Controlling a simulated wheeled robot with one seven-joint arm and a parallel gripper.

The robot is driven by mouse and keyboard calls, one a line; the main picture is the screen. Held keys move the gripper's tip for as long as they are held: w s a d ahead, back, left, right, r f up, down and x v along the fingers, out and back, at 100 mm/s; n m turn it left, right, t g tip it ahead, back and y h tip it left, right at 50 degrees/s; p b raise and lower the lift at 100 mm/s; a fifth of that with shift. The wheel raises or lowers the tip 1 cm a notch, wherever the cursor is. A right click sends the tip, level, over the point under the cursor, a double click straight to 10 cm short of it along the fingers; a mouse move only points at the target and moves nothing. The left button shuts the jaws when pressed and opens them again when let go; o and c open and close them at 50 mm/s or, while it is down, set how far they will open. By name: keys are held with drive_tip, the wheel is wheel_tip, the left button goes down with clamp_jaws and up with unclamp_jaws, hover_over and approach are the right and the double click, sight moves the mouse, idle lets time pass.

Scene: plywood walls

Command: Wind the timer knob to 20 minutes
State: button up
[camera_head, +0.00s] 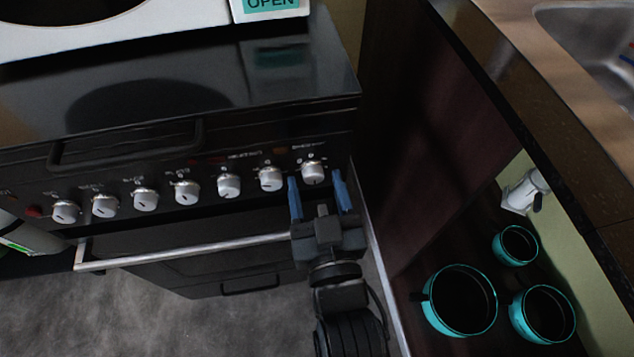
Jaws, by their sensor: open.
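The stove front (120,183) carries a row of several silver knobs. The rightmost knob (313,172) has small printed marks around it, too small to read, and is likely the timer knob. My gripper (318,182) is open, with its two blue fingers pointing up at the panel. One finger is to the lower left of the rightmost knob and the other to its right. The knob shows between the fingertips; I cannot tell whether they touch it. The nearest other knob (270,179) is just left of my left finger.
An oven handle bar (190,250) runs below the knobs, ending close to my gripper. A dark cabinet side (425,130) stands right of the stove. Teal pots (459,300) sit low at the right. A white microwave (120,40) stands on the stove top.

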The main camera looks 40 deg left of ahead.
drive_tip(key=shift+w+a, duration=0.2)
drive_tip(key=c, duration=1)
